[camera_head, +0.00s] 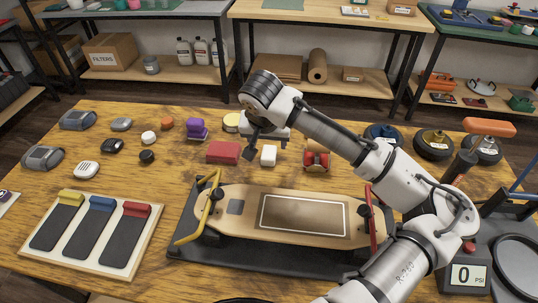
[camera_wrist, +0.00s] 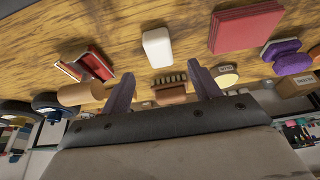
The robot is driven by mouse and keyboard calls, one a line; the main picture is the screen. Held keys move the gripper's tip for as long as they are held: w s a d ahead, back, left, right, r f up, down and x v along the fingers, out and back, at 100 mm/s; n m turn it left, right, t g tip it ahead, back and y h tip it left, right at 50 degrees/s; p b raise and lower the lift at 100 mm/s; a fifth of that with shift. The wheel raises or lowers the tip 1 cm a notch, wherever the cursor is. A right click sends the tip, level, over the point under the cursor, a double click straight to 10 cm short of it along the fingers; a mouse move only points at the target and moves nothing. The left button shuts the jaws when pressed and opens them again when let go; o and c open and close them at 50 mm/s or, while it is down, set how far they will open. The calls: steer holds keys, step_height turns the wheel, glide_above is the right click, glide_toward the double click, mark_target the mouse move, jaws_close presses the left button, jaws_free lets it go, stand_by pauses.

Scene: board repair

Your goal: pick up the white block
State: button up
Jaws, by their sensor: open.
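The white block (camera_head: 268,156) stands on the wooden table, between a red block and a red-framed roller tool. In the wrist view the white block (camera_wrist: 158,47) is just past my fingertips, roughly centred between them. My gripper (camera_head: 266,148) is over the table behind and above the white block, with its fingers apart and nothing between them. Both fingers of my gripper show in the wrist view (camera_wrist: 160,80). The block looks clear of both fingers; the exact height of the gap is hard to tell.
The red block (camera_head: 223,152) is close on the left, and the red-framed roller tool (camera_head: 316,160) on the right. A skateboard deck (camera_head: 250,213) in a clamp stand lies in front.

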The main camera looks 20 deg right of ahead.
mark_target(269, 151)
steer(key=x, duration=0.5)
steer(key=shift+w+f+p, duration=0.1)
steer(key=shift+f+p, duration=0.25)
steer(key=shift+p, duration=0.05)
steer(key=c, duration=1.2)
